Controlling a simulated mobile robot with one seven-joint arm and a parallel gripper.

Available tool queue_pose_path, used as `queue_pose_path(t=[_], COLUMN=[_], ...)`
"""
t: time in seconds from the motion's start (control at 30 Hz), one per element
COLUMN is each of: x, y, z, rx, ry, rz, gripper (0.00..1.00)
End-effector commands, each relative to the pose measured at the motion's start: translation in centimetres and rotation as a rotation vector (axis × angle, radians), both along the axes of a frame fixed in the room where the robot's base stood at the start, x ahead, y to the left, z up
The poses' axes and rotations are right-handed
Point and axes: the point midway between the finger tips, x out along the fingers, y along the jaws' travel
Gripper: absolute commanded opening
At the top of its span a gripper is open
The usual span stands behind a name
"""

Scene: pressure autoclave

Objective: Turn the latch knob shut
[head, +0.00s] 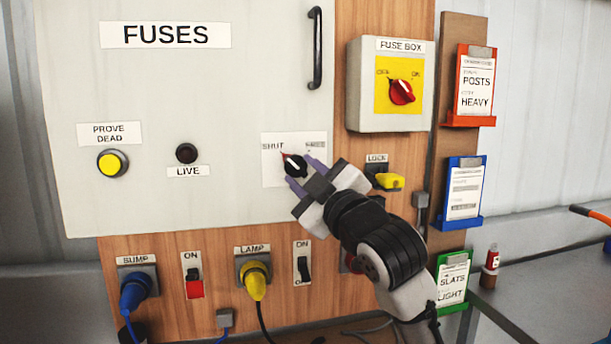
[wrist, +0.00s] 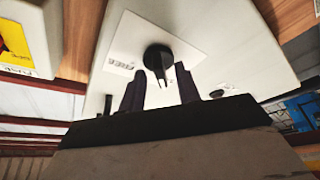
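The latch knob (head: 295,165) is black with a red-and-white pointer and sits on a white label plate (head: 274,176) on the fuse cabinet door. The label reads SHUT on the left and a partly hidden word, apparently FREE, on the right. The pointer tilts up and left, toward SHUT. My gripper (head: 304,174) is at the knob from the lower right, its purple fingers apart. In the wrist view the black knob (wrist: 158,57) shows just beyond and between the fingertips of my gripper (wrist: 159,86). I cannot tell whether they touch it.
A fuse box (head: 389,110) with a red switch is at the upper right. A yellow padlock (head: 390,181) hangs right of my gripper. A black door handle (head: 316,48) is above. Blue (head: 136,290) and yellow (head: 254,279) plugs with cables are below.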

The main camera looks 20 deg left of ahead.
Motion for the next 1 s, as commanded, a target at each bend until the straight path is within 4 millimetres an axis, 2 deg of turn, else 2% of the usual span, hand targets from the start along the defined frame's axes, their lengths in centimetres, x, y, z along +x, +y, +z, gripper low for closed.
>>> queue_pose_path(t=[0.23,0.6,0.8,1.0], x=[-1.8,-6.8,-8.1,-8.4], y=[-2.3,-8.4,-10.0,-10.3], z=[-1.1,-3.2,-3.6,-3.7], rx=[0.001,0.001,0.000,0.000], ry=[-0.001,-0.001,0.000,0.000], rz=[-0.003,-0.004,-0.001,0.000], gripper=[0.33,0.33,0.33,0.33])
